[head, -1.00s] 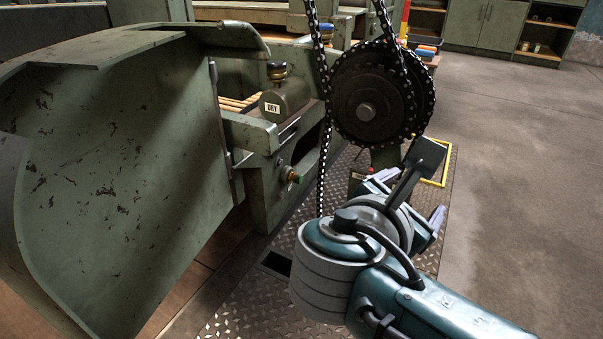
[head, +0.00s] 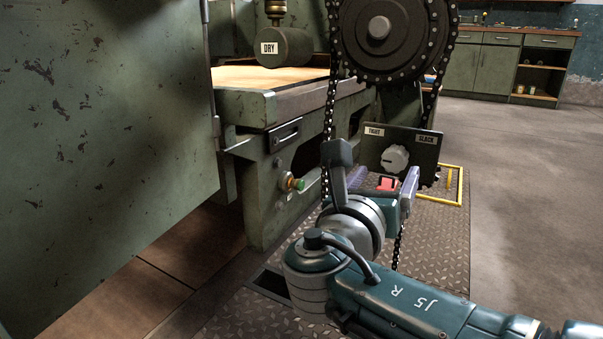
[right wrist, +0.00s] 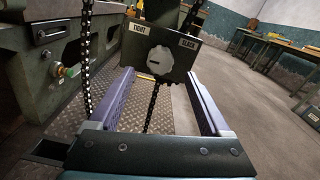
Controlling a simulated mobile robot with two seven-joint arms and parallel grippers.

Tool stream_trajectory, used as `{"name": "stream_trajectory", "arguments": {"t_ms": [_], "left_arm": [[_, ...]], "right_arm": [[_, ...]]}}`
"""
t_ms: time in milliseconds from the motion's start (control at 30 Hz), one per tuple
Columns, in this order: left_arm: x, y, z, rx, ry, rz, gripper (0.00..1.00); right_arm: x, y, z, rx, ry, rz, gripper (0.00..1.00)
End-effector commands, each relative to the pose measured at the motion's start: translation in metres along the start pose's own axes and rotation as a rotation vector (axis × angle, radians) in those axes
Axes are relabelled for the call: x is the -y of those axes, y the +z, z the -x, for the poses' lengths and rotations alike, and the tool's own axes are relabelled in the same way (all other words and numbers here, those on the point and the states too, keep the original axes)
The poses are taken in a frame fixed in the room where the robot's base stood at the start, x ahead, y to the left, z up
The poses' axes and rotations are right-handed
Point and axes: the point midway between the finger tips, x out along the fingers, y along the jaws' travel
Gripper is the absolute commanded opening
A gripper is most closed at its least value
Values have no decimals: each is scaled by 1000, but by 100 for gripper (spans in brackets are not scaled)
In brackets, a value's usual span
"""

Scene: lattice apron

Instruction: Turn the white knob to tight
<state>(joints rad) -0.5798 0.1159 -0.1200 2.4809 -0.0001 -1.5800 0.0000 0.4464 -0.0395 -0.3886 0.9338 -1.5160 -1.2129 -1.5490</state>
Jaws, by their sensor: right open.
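The white knob (head: 395,158) sits on a dark panel (head: 425,150) below the chain sprocket. The panel has a TIGHT label (head: 375,132) at upper left and a SLACK label (head: 426,139) at upper right. In the right wrist view the knob (right wrist: 160,60) shows between and beyond the fingers, with a slot across its face that lies nearly level, tilted down to the right. My right gripper (head: 384,180) is open and empty, in front of and a little below the knob, apart from it in the wrist view. My left gripper is not in view.
A toothed sprocket (head: 385,35) with a hanging chain (head: 329,140) stands above the panel, and chain passes near my right gripper. A green machine (head: 255,195) with a green button (head: 299,184) is at the left. Open floor (head: 540,190) lies at the right.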

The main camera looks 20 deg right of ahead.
Motion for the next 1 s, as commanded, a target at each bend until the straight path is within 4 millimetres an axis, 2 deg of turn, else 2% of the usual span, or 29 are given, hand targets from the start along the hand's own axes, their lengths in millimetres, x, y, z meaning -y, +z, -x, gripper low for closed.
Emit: {"name": "stream_trajectory", "arguments": {"t_ms": [33, 100, 300, 667, 1000], "left_arm": [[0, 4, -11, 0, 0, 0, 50], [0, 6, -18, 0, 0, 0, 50], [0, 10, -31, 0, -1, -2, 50], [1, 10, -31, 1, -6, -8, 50], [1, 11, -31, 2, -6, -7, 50]], "right_arm": [[0, -5, -11, 4, -4, -2, 82], [0, -5, -24, 2, -3, -3, 82], [0, -3, -48, 0, -2, -2, 82], [0, 0, -54, -1, 0, -1, 80], [0, -1, -53, -1, 0, -1, 42]]}}
